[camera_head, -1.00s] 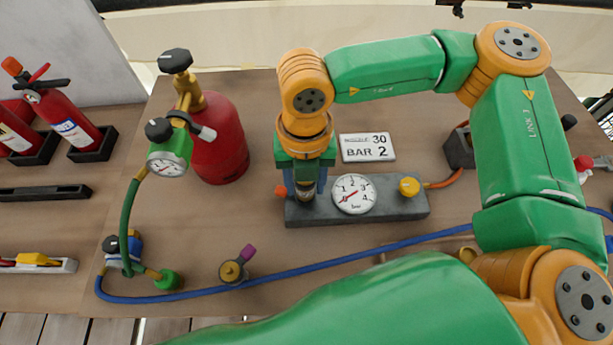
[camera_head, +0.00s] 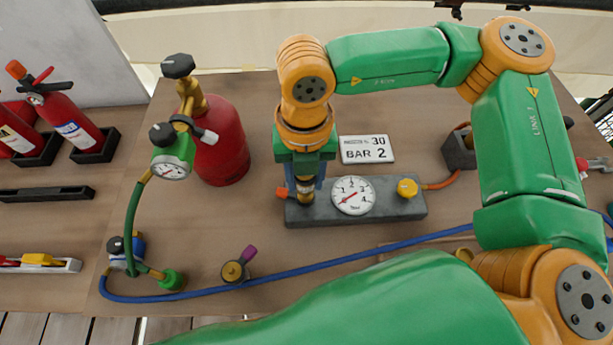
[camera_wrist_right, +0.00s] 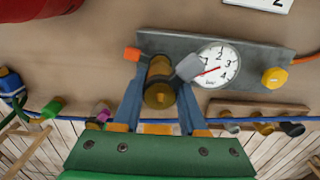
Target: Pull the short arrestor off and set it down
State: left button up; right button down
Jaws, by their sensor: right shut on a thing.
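My right gripper (camera_head: 306,178) points down over the left end of the grey gauge block (camera_head: 405,207). In the right wrist view its two blue fingers (camera_wrist_right: 160,96) are closed around a short brass cylinder, the arrestor (camera_wrist_right: 158,72). A grey piece sticks out at the cylinder's right side. The arrestor stands upright above the block's left end; I cannot tell whether its foot still touches the block. In the head view the fingers mostly hide it. The block carries a round white gauge (camera_head: 353,195) and a yellow knob (camera_head: 407,188). My left gripper is not in view.
A red cylinder (camera_head: 222,150) with a green regulator (camera_head: 172,160) stands at left. A brass fitting with a purple end (camera_head: 234,271) lies near the blue hose (camera_head: 330,262). A sign (camera_head: 367,149) lies behind the block. A wooden rack (camera_wrist_right: 258,112) is in front.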

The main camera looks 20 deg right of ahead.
jog(key=shift+r+p, duration=0.85)
jog(key=shift+r, duration=1.05)
